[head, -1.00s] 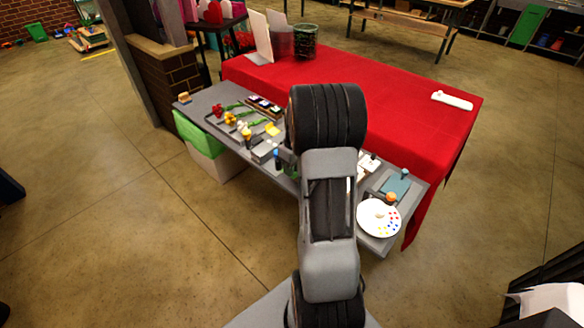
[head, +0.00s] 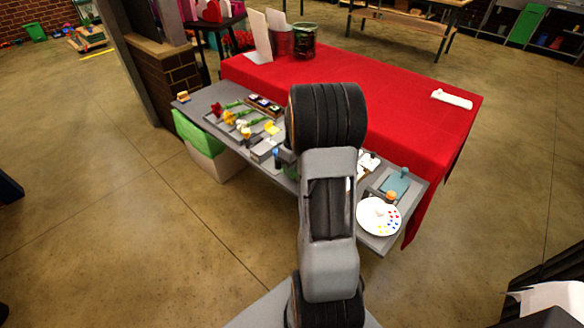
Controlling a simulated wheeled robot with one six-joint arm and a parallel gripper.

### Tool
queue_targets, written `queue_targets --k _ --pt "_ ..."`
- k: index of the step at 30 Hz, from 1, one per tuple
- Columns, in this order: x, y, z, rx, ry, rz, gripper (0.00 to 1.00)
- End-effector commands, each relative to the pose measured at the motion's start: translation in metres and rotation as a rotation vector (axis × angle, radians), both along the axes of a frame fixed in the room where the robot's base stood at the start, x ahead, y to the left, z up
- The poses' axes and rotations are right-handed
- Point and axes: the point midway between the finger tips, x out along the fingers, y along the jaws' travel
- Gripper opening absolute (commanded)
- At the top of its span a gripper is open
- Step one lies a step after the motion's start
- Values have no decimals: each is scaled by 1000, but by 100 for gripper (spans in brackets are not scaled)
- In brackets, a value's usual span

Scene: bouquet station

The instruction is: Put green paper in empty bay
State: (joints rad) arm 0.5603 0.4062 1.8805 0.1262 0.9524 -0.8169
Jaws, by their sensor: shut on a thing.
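My gripper is hidden behind my own arm, which fills the middle of the head view, so I cannot see its jaws or anything in them. No sheet that I can clearly tell as green paper shows. A flat teal piece with a small dark knob (head: 396,183) lies on the grey table's right part. A grey-green patch (head: 287,156) shows just left of my arm; I cannot tell what it is. The empty bay cannot be made out; a grey tray (head: 266,148) left of my arm is partly covered.
The grey table (head: 205,98) holds several flowers (head: 233,117), a dark blue bottle (head: 277,158) and a white palette (head: 377,219). A red-covered table (head: 415,120) stands behind, with a dark green container (head: 304,40). A green-topped bin (head: 197,134) stands below. The floor in front is open.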

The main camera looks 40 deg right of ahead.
Motion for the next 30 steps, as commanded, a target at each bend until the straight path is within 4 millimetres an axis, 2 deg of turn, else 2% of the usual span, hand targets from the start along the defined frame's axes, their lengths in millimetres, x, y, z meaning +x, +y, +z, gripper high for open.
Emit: queue_targets --k 10,11,12,19,24,30 --pt "0 0 0 0 0 0 0" --pt "0 0 0 0 0 0 27" --pt "0 0 0 0 0 0 31" --pt "0 0 0 0 0 0 53" --pt "0 0 0 0 0 0 54" --pt "0 0 0 0 0 0 73"
